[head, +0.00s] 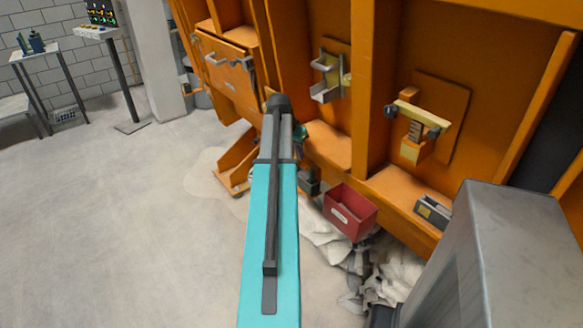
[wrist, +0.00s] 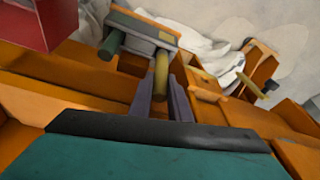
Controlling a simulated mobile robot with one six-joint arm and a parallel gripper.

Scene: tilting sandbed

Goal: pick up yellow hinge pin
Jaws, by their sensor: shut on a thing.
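The yellow hinge pin (wrist: 161,75) is a short yellow-olive cylinder in the wrist view. It stands out from a pale and dark green block (wrist: 145,27) on the orange frame. My gripper (wrist: 161,90) has its two grey-purple fingers on either side of the pin's near end, shut on it. The pin's far end is at the block; I cannot tell whether it is still seated there. A dark green pin (wrist: 111,45) sits just left of it. In the head view my own arm hides the gripper and the yellow pin.
A red bin (head: 350,211) hangs right of my arm and also shows in the wrist view (wrist: 28,22). Orange frame walls (head: 290,50) carry brackets and a spring clamp (head: 416,130). White crumpled cloth (head: 395,275) lies below. The floor at left is clear.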

